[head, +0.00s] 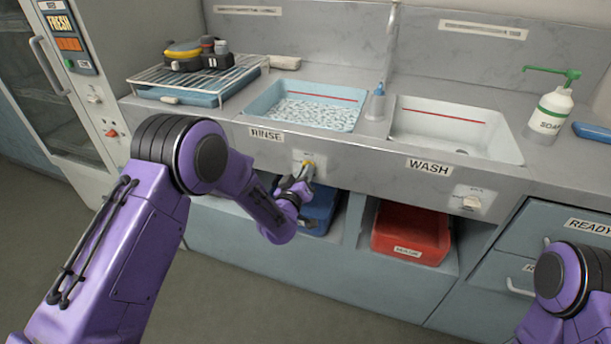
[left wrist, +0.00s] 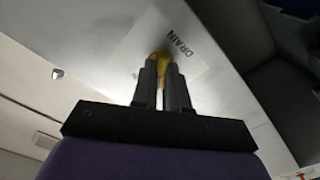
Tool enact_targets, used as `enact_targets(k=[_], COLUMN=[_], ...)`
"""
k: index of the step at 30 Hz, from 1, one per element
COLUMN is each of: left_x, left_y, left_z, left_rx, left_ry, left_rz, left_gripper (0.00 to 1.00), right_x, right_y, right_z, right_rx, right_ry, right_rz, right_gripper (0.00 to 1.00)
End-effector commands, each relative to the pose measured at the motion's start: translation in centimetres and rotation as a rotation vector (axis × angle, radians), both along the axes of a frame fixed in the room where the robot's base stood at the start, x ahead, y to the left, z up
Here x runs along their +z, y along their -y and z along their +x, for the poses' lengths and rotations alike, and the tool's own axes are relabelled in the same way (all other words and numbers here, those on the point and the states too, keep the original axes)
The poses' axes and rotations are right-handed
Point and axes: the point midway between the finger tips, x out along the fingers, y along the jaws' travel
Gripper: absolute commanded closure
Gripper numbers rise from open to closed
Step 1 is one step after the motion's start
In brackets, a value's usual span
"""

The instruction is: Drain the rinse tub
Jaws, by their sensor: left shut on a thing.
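The rinse tub (head: 304,106) is the left basin in the counter, with a RINSE label (head: 266,135) on the front edge. It holds rippled water, with a red line on its back wall. Below it is a yellow drain knob (head: 309,164) on a white plate; the left wrist view shows the knob (left wrist: 162,62) beside the word DRAIN. My left gripper (head: 300,178) is shut on the knob, its two fingers around it in the left wrist view (left wrist: 163,75). My right arm shows at the lower right, but its gripper is out of view.
The wash tub (head: 450,132) beside it looks empty, with its own white knob (head: 470,202) below. A blue bin (head: 318,210) and a red bin (head: 412,228) sit under the counter. A soap bottle (head: 550,112) and a wire rack (head: 195,80) stand on top.

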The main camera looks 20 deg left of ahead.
Motion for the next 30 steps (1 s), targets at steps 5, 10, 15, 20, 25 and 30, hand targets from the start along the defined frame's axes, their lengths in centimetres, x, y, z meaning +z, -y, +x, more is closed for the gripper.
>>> enact_targets(k=[5,10,15,20,25,30], left_x=[-0.12,-0.13,-0.13,-0.13,-0.14,-0.12], left_y=[0.05,0.05,0.02,0.02,0.02,0.03], left_z=[-0.04,-0.04,-0.04,-0.05,-0.05,-0.04], left_rx=[-0.001,-0.002,-0.002,-0.001,-0.001,-0.001], left_ry=[0.001,0.002,0.003,0.003,0.002,0.003], left_rz=[0.090,0.142,0.165,0.169,0.168,0.167], left_gripper=[1.00,1.00,1.00,1.00,1.00,0.61], right_x=[-0.31,-0.40,-0.45,-0.44,-0.43,-0.43], right_y=[0.00,0.00,0.00,-0.01,0.00,0.00], right_z=[-0.01,0.00,0.00,0.00,0.01,0.01], right_rx=[0.000,0.000,0.000,0.000,0.000,0.000], right_ry=[0.000,0.000,0.000,0.000,0.000,0.000], right_rz=[0.000,0.000,0.000,0.000,0.000,0.000], right_gripper=[0.61,0.61,0.61,0.61,0.61,0.61])
